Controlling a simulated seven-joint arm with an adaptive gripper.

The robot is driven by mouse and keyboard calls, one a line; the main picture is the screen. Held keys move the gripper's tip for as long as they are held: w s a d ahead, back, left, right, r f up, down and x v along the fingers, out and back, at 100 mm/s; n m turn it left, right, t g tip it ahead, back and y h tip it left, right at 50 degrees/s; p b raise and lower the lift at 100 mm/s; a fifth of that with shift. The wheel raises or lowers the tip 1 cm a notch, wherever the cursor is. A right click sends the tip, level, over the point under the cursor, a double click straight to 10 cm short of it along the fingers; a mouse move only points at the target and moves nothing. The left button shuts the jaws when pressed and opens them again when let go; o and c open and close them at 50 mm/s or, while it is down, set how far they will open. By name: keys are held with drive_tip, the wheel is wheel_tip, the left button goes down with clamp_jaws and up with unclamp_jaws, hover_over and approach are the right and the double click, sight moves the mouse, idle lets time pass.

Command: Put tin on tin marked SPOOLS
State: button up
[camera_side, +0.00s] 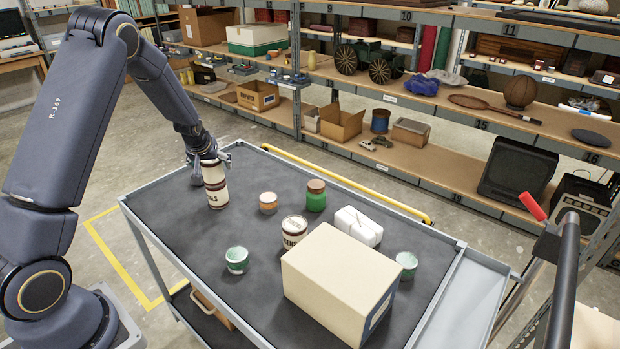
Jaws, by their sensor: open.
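A cream tin with a dark red band (213,172) stands upright on top of a second cream tin with dark bands (217,195), at the far left of the cart's dark top. The lower tin's label shows letters ending in "LS"; the rest is turned away. The two tins look closely lined up. My gripper (209,159) is open at the upper tin, pointing down, with its fingers to either side of the tin's top. I cannot tell whether the fingers touch it.
The dark top's left front is clear.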

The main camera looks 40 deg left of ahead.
drive_tip(key=shift+r, duration=0.3)
drive_tip(key=s+d+r+m+h, duration=0.1)
drive_tip(key=s+d+r, duration=0.3)
drive_tip(key=d+r, duration=0.35)
drive_tip(key=s+d+r+m+h, duration=0.1)
drive_tip(key=s+d+r, duration=0.3)
drive_tip(key=d+r, duration=0.3)
drive_tip(key=s+d+r+m+h, duration=0.1)
drive_tip(key=s+d+r+m, duration=0.1)
drive_tip(key=s+d, duration=0.4)
drive_tip(key=s+d+r+m+t+h, duration=0.1)
drive_tip(key=s+d+r+m, duration=0.2)
drive_tip(key=s, duration=0.8)
drive_tip(key=d+m, duration=0.2)
drive_tip(key=d, duration=0.2)
drive_tip(key=shift+d+r+h, duration=0.2)
drive_tip(key=shift+d+h, duration=0.05)
drive_tip(key=shift+h, duration=0.05)
